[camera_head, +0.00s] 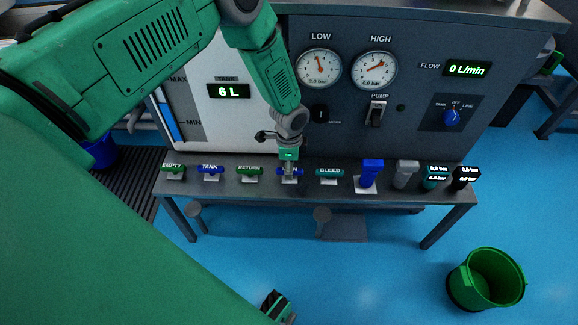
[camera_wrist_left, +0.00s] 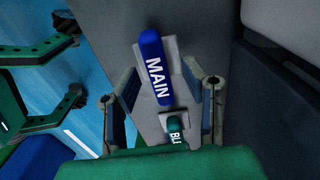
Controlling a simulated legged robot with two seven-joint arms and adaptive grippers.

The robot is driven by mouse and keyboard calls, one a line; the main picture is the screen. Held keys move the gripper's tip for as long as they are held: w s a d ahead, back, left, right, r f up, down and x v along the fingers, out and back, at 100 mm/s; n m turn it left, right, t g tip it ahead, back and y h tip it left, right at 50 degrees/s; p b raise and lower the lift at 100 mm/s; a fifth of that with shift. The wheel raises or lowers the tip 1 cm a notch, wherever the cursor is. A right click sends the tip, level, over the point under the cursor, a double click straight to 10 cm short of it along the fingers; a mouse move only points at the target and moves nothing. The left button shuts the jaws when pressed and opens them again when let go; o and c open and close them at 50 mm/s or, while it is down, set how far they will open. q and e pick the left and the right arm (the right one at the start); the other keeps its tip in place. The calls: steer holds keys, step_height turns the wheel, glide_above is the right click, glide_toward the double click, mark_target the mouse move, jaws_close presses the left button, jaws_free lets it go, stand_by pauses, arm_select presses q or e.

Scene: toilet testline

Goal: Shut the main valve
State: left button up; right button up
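The main valve (camera_head: 298,172) has a blue handle and sits in the row on the panel's front ledge. In the left wrist view its handle (camera_wrist_left: 157,68), lettered MAIN, lies lengthwise between my open left fingers, with a gap on each side. My left gripper (camera_head: 289,168) points down over this valve and hides part of it in the head view. My right gripper (camera_wrist_left: 72,60) shows at the left of the wrist view, its fingers apart and empty, away from the valve. A small part of what looks like it is at the bottom of the head view.
The teal bleed valve (camera_head: 329,173) is close on the right, the green return valve (camera_head: 249,170) on the left. The blue tank (camera_head: 211,170) and green empty (camera_head: 174,170) valves stand further left. A green bucket (camera_head: 488,280) stands on open blue floor. The flow display reads 0 L/min.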

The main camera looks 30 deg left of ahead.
arm_select(q)
step_height(320, 180, up, 11)
stand_by(0.3)
steer(key=shift+a, duration=0.1)
steer(key=s+d+f+n+h+p, duration=0.1)
steer(key=s+d+n+p, duration=0.2)
steer(key=s, duration=0.5)
steer(key=s+d+f+n+p, duration=0.1)
steer(key=s+d+n+p, duration=0.15)
steer(key=s, duration=0.55)
steer(key=s+a+r+n+p, duration=0.1)
steer(key=s+r+n, duration=0.1)
steer(key=s, duration=0.5)
steer(key=s+r+n+y+p, duration=0.1)
steer(key=s+r+n+p, duration=0.1)
steer(key=s, duration=0.5)
steer(key=shift+a+r+n+t, duration=0.3)
steer(key=shift+a+r+n, duration=0.15)
steer(key=shift+n, duration=0.4)
